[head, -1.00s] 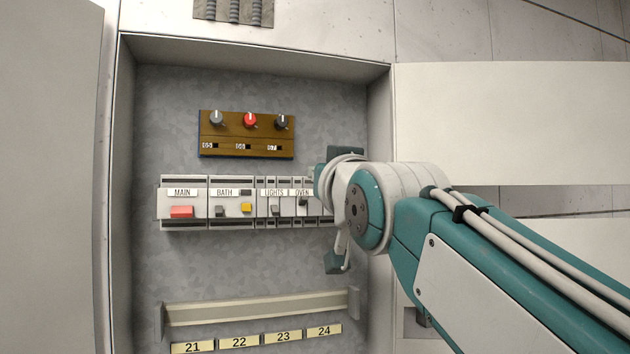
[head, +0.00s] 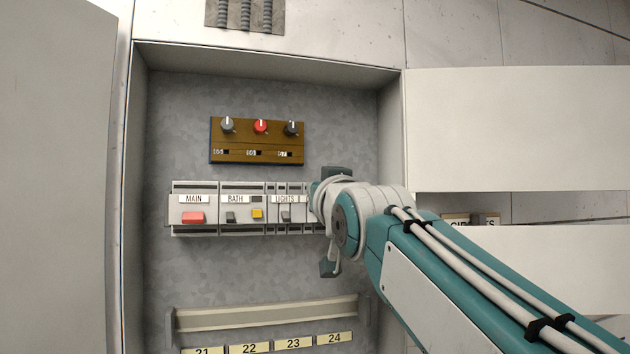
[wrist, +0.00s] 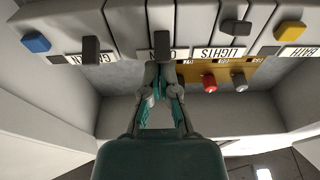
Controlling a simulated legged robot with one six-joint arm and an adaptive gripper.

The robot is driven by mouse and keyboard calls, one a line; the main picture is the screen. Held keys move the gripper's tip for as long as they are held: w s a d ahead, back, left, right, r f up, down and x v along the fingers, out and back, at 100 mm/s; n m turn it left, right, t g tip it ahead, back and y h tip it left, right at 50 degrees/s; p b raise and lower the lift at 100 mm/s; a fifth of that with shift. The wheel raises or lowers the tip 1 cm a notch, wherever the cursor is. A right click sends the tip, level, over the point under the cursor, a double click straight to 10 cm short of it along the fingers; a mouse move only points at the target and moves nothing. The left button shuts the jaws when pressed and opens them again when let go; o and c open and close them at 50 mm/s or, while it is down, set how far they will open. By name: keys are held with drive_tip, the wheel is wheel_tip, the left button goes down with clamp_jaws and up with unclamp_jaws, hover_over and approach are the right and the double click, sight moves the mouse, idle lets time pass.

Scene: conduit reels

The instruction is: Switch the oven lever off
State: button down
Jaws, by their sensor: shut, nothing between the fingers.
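The oven lever (wrist: 165,40) is a dark tab on a white breaker, upside down in the wrist view. It stands toward its label, partly covering it, while the lights lever (wrist: 236,28) sits farther from its own label. In the head view my arm hides the oven lever. My gripper (wrist: 163,74) is shut and empty, its fingertips close by the label edge of the oven breaker, right by the lever. I cannot tell whether they touch it. In the head view my wrist covers the fingers.
The main switch (head: 192,217) and bath breaker (head: 243,215) sit left in the same row. A brown panel with knobs (head: 257,141) is above, an empty rail (head: 265,314) below. Cabinet side walls (head: 390,130) close in the recess. In the wrist view another dark lever (wrist: 91,50) stands left of the oven lever.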

drive_tip(key=shift+s+f, duration=0.3)
drive_tip(key=shift+f, duration=0.3)
idle(0.4)
drive_tip(key=shift+s+d+f+t+y, duration=0.15)
drive_tip(key=shift+f+t+y, duration=0.15)
drive_tip(key=shift+t, duration=0.8)
drive_tip(key=t, duration=0.1)
drive_tip(key=f+t+y, duration=0.1)
drive_tip(key=t, duration=0.1)
drive_tip(key=shift+s+f, duration=0.25)
drive_tip(key=shift+f, duration=0.15)
drive_tip(key=v, duration=0.8)
drive_tip(key=shift+w+f, duration=0.2)
drive_tip(key=shift+f, duration=0.25)
